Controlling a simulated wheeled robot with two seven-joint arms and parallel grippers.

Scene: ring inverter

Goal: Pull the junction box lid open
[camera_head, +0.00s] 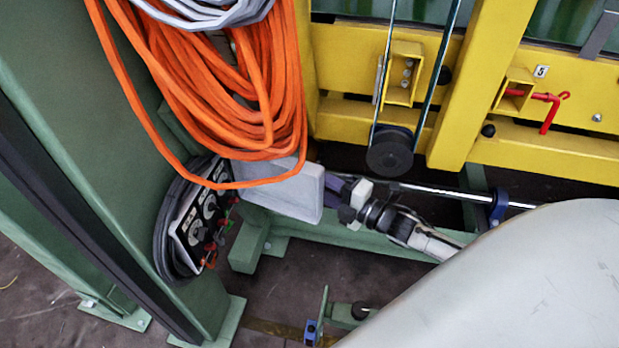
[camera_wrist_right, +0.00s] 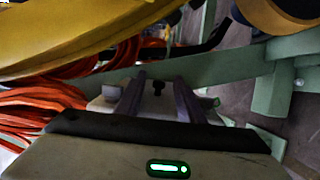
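The pale grey junction box (camera_head: 297,190) is mounted beside the green post, partly behind the hanging orange cable. Its lid looks closed in the head view, but the lid seam is too small to make out. My right gripper (camera_head: 336,183) comes in from the right with its dark fingers close to the box's right side. In the right wrist view my right gripper (camera_wrist_right: 158,82) has its two fingers apart. My left gripper is not in view.
Orange cable (camera_head: 225,90) hangs over the box's top and left. A control panel (camera_head: 203,220) with knobs sits left of the box. A yellow frame (camera_head: 475,90) with a dark pulley (camera_head: 390,152) stands behind. A green beam (camera_head: 345,234) runs below my right arm.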

